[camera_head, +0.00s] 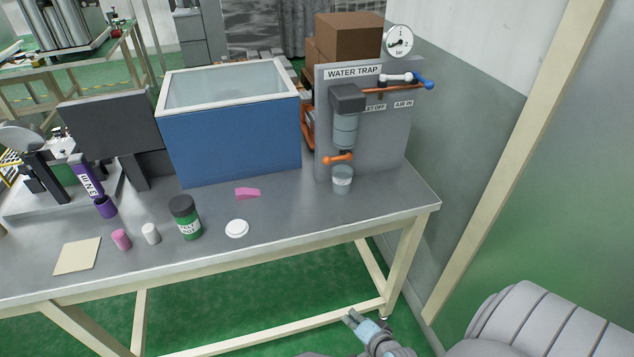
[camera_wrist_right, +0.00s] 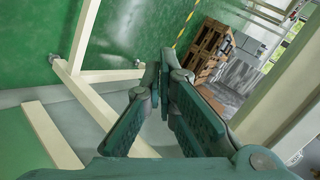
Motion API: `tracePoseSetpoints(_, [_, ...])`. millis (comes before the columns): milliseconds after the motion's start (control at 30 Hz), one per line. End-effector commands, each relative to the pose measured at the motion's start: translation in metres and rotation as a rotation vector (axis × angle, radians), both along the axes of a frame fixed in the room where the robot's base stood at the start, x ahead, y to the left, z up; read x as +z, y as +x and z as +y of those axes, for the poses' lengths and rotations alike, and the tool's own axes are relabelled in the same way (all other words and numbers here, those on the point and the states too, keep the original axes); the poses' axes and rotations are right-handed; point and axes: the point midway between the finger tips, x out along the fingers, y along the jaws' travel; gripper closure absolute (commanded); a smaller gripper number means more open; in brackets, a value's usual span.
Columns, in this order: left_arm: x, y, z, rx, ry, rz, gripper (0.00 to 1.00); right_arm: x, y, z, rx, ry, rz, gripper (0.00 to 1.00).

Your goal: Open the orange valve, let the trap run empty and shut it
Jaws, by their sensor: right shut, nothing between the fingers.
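The water trap panel (camera_head: 384,147) stands upright at the right end of the table. On it hangs the trap bowl (camera_head: 345,131), clear and bluish, under a dark grey head; its water level is hard to tell. The orange valve (camera_head: 338,159) sits below the bowl, its handle roughly level and pointing left. A clear cup (camera_head: 342,182) stands on the table under it. My right gripper (camera_head: 353,317) is shut and empty, low in front of the table's right legs, well away from the valve. Its closed fingers also show in the right wrist view (camera_wrist_right: 163,78). My left gripper is out of view.
A blue open-topped box (camera_head: 236,138) stands left of the panel. A blue-handled valve (camera_head: 424,80) and a gauge (camera_head: 398,40) are at the panel's top. The table's right front is clear.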

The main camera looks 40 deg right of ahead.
Motion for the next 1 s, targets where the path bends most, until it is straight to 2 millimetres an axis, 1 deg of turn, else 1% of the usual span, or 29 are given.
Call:
tracePoseSetpoints(33, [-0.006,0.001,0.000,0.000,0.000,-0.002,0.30,0.049,0.043,-0.015,-0.177,0.221,-0.216,1.00])
tracePoseSetpoints(67, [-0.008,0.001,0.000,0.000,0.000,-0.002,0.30,0.084,0.064,-0.023,-0.282,0.391,-0.352,1.00])
tracePoseSetpoints(100, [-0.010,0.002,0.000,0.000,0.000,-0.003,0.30,0.128,0.086,-0.033,-0.395,0.625,-0.515,1.00])
tracePoseSetpoints(133, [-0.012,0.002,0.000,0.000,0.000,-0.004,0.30,0.159,0.098,-0.039,-0.461,0.798,-0.622,1.00])
tracePoseSetpoints(200, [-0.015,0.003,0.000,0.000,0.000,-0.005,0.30,0.216,0.113,-0.049,-0.561,1.162,-0.803,1.00])
tracePoseSetpoints(233, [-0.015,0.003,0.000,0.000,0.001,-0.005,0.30,0.232,0.116,-0.052,-0.588,1.284,-0.850,1.00])
tracePoseSetpoints(300, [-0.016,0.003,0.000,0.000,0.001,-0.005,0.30,0.255,0.120,-0.056,-0.622,1.463,-0.910,1.00])
tracePoseSetpoints(367, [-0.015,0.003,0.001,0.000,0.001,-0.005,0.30,0.262,0.124,-0.058,-0.632,1.519,-0.927,1.00])
tracePoseSetpoints(467, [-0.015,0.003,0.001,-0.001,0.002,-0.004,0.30,0.263,0.135,-0.062,-0.633,1.525,-0.928,1.00])
tracePoseSetpoints(667, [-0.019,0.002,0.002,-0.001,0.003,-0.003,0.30,0.264,0.174,-0.075,-0.633,1.522,-0.928,1.00])
tracePoseSetpoints(867, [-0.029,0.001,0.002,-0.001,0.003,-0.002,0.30,0.265,0.215,-0.089,-0.634,1.519,-0.926,1.00])
tracePoseSetpoints(933, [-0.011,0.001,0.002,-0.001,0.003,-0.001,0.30,0.283,0.218,-0.087,-0.635,1.519,-0.923,1.00])
tracePoseSetpoints(1000, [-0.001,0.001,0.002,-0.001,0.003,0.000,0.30,0.295,0.221,-0.086,-0.634,1.520,-0.923,1.00])
